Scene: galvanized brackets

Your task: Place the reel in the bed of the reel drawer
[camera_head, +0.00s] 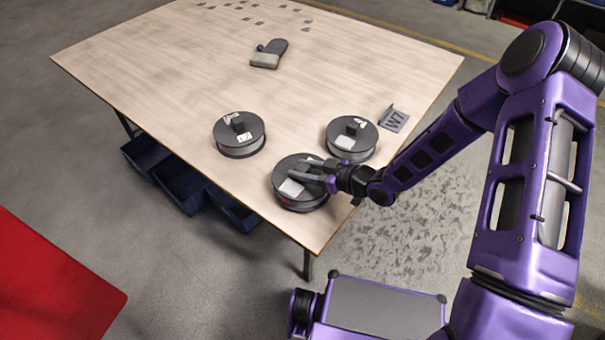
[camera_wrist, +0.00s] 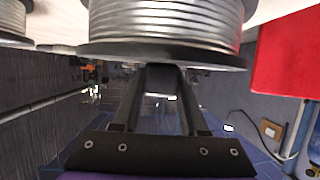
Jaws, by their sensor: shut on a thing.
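A dark reel (camera_head: 287,200) with a white label is at the near corner of the table in the head view. My gripper (camera_head: 318,176) is over its top, shut on the raised block at its middle. In the wrist view, the reel's silvery winding and black flange (camera_wrist: 165,50) fill the top, and my gripper's two fingers (camera_wrist: 160,88) close on a dark block by the flange. I cannot tell whether the reel touches the table. I cannot make out the reel drawer in either view.
Two similar reels stand on the table (camera_head: 180,70), one to the left (camera_head: 240,148) and one behind (camera_head: 351,150). A W7 bracket (camera_head: 394,119) stands near the right edge. Blue bins (camera_head: 178,186) are beneath the table.

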